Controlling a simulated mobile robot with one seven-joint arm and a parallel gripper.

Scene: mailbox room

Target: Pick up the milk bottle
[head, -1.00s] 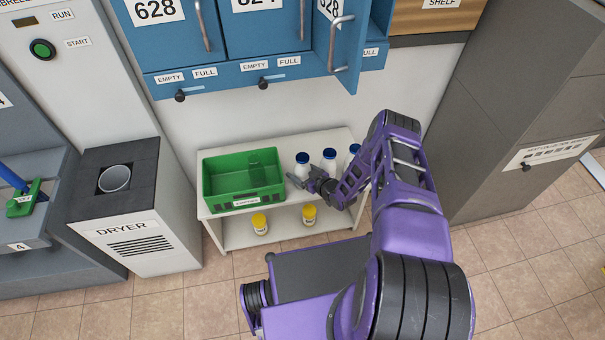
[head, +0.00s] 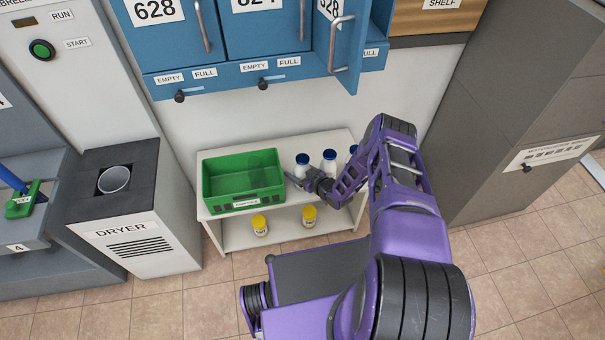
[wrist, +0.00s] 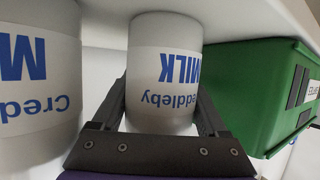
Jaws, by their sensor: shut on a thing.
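Several white milk bottles with blue caps stand in a row on the top of a white shelf unit (head: 344,142). My gripper (head: 304,181) is at the leftmost bottle (head: 302,163), just right of the green crate. In the wrist view, which is upside down, my gripper (wrist: 163,90) has a finger on each side of this milk bottle (wrist: 165,62), shut on it. The bottle is upright and looks still on the shelf top. A second milk bottle (wrist: 38,85) stands close beside it; my arm partly hides the rightmost one (head: 353,150).
The green crate (head: 243,202) stands left of the held bottle, close to it. Two yellow-capped bottles (head: 260,225) are on the lower shelf. Blue mailboxes (head: 265,30) hang above, one door open. A dryer (head: 135,240) stands at left, a grey cabinet (head: 500,130) at right.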

